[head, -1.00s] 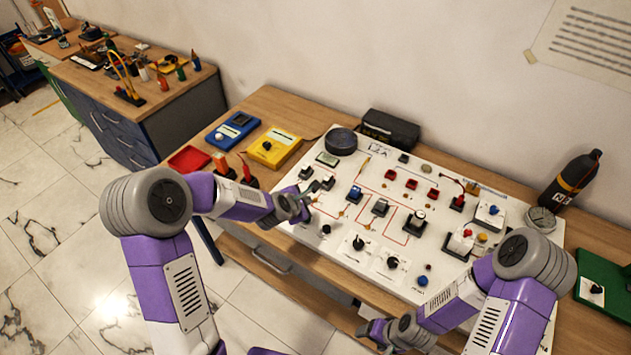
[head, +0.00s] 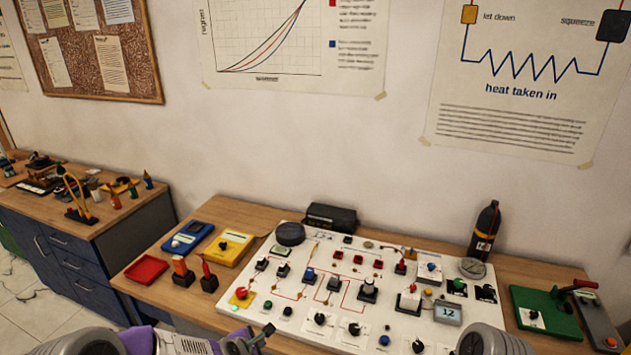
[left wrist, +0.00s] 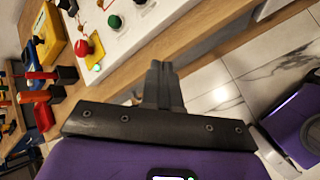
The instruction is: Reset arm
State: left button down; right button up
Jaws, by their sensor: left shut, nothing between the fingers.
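My left gripper (head: 262,336) is at the bottom of the head view, just in front of the near left edge of the white gauge board (head: 222,308). In the left wrist view its two fingers (left wrist: 163,78) are together with nothing between them, over the floor beside the table edge. The board (left wrist: 130,38) is apart from the fingers there. Of my right arm only a grey joint shows at the bottom right of the head view; its gripper is out of view.
A red tray (head: 146,269), a blue meter (head: 187,237) and a yellow meter (head: 229,247) lie left of the board. A black bottle (head: 485,231) stands behind it. A green base (head: 545,311) with a lever is at right.

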pick_arm(q)
notch_tip(320, 180, down, 8)
jog(key=s+d+m+g, duration=0.2)
jog(key=s+m, duration=0.1)
jog(key=m, duration=0.1)
jog(key=s+d+f+m+g+h+b, duration=0.1)
jog(key=s+f+m+g+b, duration=0.1)
jog(key=s+f+m, duration=0.5)
jog(key=s+d+f+m+g+b, duration=0.1)
jog(key=s+f+m+g, duration=0.3)
jog(key=s, duration=1)
notch_tip(320, 180, down, 3)
jog(key=d+m, duration=0.1)
jog(key=m, duration=0.3)
jog(key=shift+s+d+f+m+h+b, duration=0.15)
jog(key=shift+d+f+m+h+b, duration=0.1)
jog(key=shift+m+h+b, duration=0.15)
pick_arm(e)
jog(key=f, duration=0.1)
jog(key=w+f, duration=0.1)
jog(key=f, duration=0.2)
jog(key=shift+w+f, duration=0.1)
jog(key=shift+w, duration=0.2)
jog(key=shift+c, duration=0.4)
